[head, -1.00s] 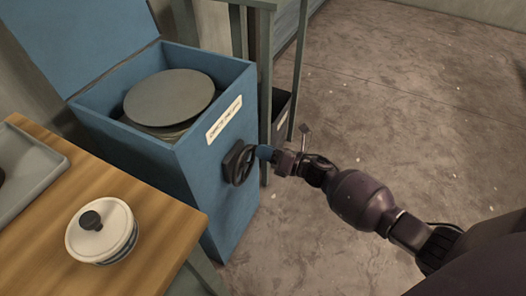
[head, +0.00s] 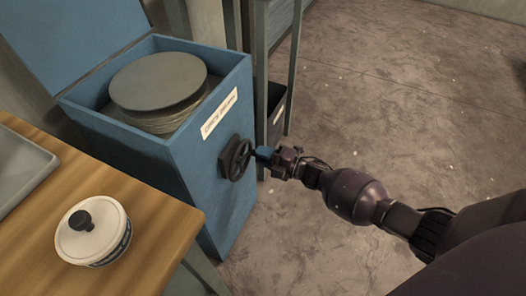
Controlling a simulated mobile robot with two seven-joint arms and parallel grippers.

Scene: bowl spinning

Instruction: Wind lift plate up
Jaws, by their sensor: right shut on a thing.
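A blue box (head: 185,165) with its lid raised stands left of centre. Inside it a round grey plate (head: 158,80) lies on top of a stack of discs, its top around the level of the box's rim. A dark handwheel (head: 235,158) is mounted on the box's front side, below a white label. My right gripper (head: 262,155) is at the right side of the wheel, shut on its blue handle. The fingertips are small and partly merged with the handle. My left gripper is not in view.
A wooden table (head: 150,225) at the lower left bears a white lidded pot (head: 93,232) with a black knob and a grey tray (head: 20,172). A dark bin (head: 277,115) stands behind the box by thin table legs. Open concrete floor (head: 400,100) lies to the right.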

